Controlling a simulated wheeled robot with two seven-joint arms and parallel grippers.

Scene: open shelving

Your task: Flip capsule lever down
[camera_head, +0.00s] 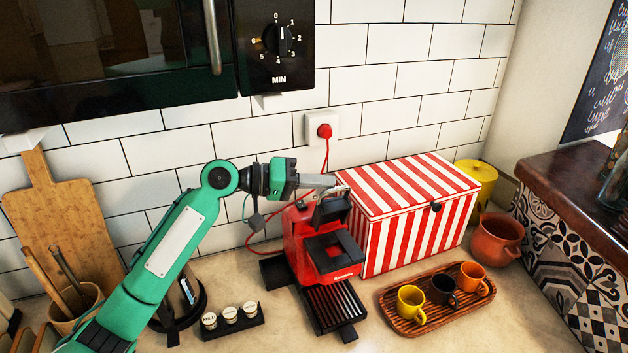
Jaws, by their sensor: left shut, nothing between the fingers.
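The red coffee machine (303,238) stands on the counter in the middle of the head view, with a black drip tray (335,305) at its front. A dark lever part (331,210) shows at the top of the machine, and its exact angle is hard to make out. My left gripper (340,187) is shut and empty. Its fingertips are right at the top of the machine, close to or touching the lever part; I cannot tell which. My right gripper is not in view.
A red-and-white striped box (415,215) stands close to the machine's right. A wooden tray (398,316) with three cups lies in front of it. A capsule holder (232,322) sits left of the machine. A red cord runs up to the wall socket (322,127).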

